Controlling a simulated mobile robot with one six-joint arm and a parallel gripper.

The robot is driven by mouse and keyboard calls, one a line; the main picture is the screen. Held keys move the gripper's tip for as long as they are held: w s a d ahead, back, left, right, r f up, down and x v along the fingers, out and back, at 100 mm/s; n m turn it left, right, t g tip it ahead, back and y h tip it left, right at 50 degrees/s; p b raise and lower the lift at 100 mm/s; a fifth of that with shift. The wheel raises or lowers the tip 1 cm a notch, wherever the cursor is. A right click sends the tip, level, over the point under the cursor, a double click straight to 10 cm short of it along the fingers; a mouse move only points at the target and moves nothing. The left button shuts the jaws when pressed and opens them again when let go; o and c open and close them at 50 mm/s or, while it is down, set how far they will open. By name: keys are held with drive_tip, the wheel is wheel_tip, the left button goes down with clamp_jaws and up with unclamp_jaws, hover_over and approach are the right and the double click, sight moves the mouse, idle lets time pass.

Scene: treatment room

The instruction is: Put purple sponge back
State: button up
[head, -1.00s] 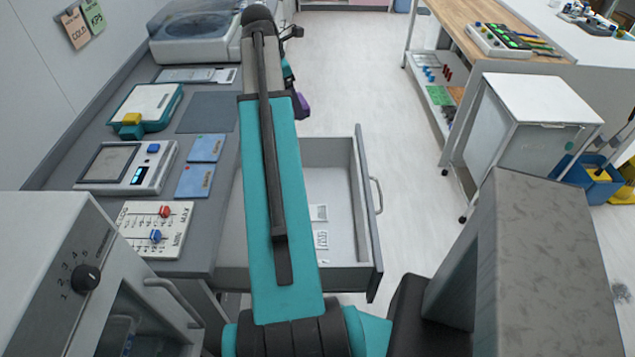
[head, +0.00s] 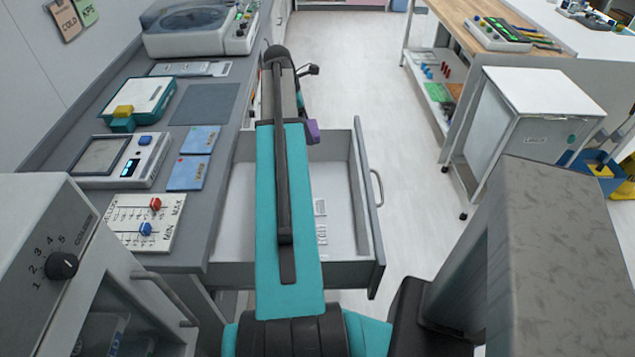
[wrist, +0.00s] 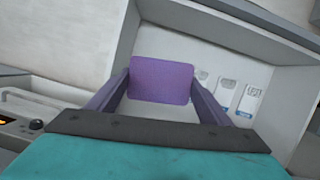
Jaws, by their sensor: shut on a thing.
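The purple sponge (wrist: 162,80) shows in the wrist view as a flat rounded block between the two fingers. My gripper (wrist: 160,84) is shut on it. In the head view my arm hides most of the gripper, and a small purple patch (head: 313,131) shows to the right of the arm's far end. An open grey drawer (head: 368,215) lies below my arm. In the wrist view the sponge is in front of the drawer's pale inside (wrist: 215,55), held above it. Several small label cards (wrist: 228,95) lie on the drawer floor, right of the sponge.
The grey counter (head: 235,150) on the left holds blue cards (head: 192,155), a slider panel (head: 146,222), a scale (head: 118,160) and a teal device (head: 138,103). A grey box with a dial (head: 62,265) stands near left. A white cart (head: 528,100) stands right. The floor between is clear.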

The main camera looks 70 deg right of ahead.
drive_tip(key=m+b, duration=0.2)
hover_over(319, 177)
wheel_tip(319, 177, down, 11)
drive_tip(key=shift+w+a+r, duration=0.15)
drive_tip(key=shift+w+a, duration=0.05)
drive_tip(key=shift+w, duration=0.25)
drive_tip(key=shift+f, duration=3.1)
drive_tip(key=shift+p, duration=0.3)
drive_tip(key=shift+f, duration=1.9)
drive_tip(key=shift+f, duration=0.1)
drive_tip(key=o, duration=1)
